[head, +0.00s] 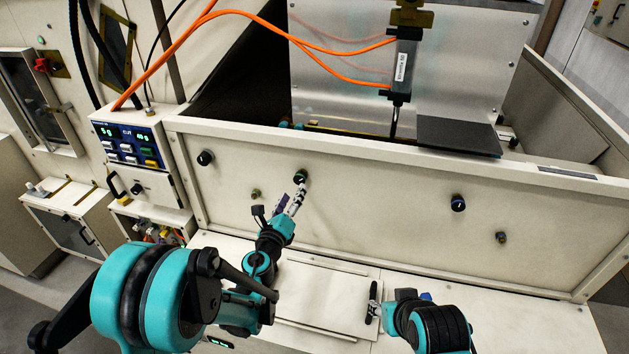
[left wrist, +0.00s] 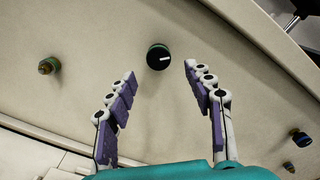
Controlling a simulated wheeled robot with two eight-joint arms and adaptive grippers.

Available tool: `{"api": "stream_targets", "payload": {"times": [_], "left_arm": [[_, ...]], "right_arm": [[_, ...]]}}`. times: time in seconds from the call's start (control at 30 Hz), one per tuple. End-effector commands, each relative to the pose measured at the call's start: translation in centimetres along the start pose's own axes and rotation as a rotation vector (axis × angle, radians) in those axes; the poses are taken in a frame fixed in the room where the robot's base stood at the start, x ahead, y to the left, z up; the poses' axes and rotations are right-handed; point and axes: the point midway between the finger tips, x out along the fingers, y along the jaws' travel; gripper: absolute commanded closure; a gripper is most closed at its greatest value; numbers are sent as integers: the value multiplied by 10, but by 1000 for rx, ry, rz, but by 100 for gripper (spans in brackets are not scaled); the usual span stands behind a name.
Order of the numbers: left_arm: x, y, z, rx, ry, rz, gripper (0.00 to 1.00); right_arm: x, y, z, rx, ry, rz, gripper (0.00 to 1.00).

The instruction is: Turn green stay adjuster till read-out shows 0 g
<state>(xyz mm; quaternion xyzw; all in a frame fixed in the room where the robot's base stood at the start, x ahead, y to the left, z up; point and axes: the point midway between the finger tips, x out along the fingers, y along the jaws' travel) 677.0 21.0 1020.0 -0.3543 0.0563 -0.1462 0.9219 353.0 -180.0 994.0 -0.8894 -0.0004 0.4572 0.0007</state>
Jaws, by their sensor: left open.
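The green stay adjuster (head: 300,176) is a round black knob with a green ring, on the pale front panel of the hopper. In the left wrist view the knob (left wrist: 158,57) shows a white pointer line, lying nearly level. My left gripper (head: 297,197) is just in front of it. Its open fingers (left wrist: 160,72) stand on either side, with the knob at the gap between the tips and no contact visible. The read-out (head: 128,142) is a blue panel with green digits, too small to read surely.
A black knob (head: 205,157) is to the left on the panel and a blue-ringed knob (head: 458,203) to the right. Brass fittings (head: 256,194) (head: 501,237) stick out lower. Orange cables (head: 262,20) hang above. A pale ledge (head: 500,320) runs below the panel.

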Motion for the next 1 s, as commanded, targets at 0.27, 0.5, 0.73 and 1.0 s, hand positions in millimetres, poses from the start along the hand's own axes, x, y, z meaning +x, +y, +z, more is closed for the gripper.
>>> {"api": "stream_targets", "payload": {"times": [0.27, 0.5, 0.73, 1.0], "left_arm": [[36, 2, -1, 16, 0, 0, 47], [69, 2, 0, 14, 0, 0, 47], [77, 1, 0, 13, 0, 0, 47], [77, 1, 0, 13, 0, 0, 79]], "right_arm": [[7, 0, 5, 0, 0, 0, 60], [13, 0, 9, 0, 0, 0, 60], [13, 0, 10, 0, 0, 0, 60], [13, 0, 9, 0, 0, 0, 60]]}}
